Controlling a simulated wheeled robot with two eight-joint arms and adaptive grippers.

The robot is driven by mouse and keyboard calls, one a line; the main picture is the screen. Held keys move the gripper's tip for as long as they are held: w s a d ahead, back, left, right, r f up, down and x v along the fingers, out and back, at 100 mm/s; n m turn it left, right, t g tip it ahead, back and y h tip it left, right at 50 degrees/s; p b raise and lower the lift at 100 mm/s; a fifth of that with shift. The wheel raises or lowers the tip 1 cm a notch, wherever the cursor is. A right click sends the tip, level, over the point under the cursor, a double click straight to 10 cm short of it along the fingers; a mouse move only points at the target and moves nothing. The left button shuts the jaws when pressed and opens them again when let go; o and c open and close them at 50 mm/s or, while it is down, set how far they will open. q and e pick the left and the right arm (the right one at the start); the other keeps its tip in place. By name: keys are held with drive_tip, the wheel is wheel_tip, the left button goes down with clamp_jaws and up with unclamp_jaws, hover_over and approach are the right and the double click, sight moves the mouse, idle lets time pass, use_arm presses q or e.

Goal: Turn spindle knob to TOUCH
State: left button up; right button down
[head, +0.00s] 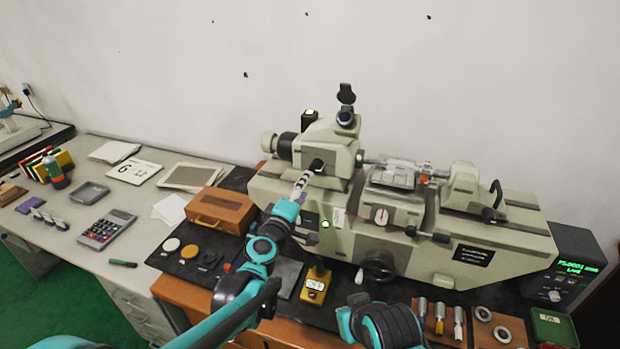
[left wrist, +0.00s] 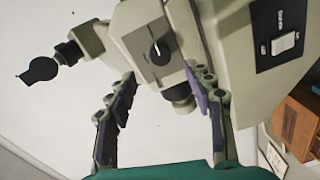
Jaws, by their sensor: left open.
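The grey-beige measuring machine (head: 345,232) stands on the bench. A dark round knob (head: 316,165) is on the front of its headstock, and I take it for the spindle knob. In the left wrist view the knob (left wrist: 158,52) shows a white pointer line; no lettering can be read. My left gripper (head: 303,183) is just in front of and below the headstock, close to the knob. In the left wrist view its two fingers (left wrist: 160,80) are spread, with the knob beyond and between them, apparently not touched. My right arm shows at the bottom; its gripper is out of view.
A black eyepiece (head: 346,95) rises above the headstock. A wooden box (head: 220,209) and a yellow gauge (head: 315,285) are near my left arm. A white-marked dial (head: 381,215), a black handwheel (head: 379,265) and a lit display box (head: 568,265) are farther right.

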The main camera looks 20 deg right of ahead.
use_arm(q)
drive_tip(key=v, duration=0.3)
idle(0.4)
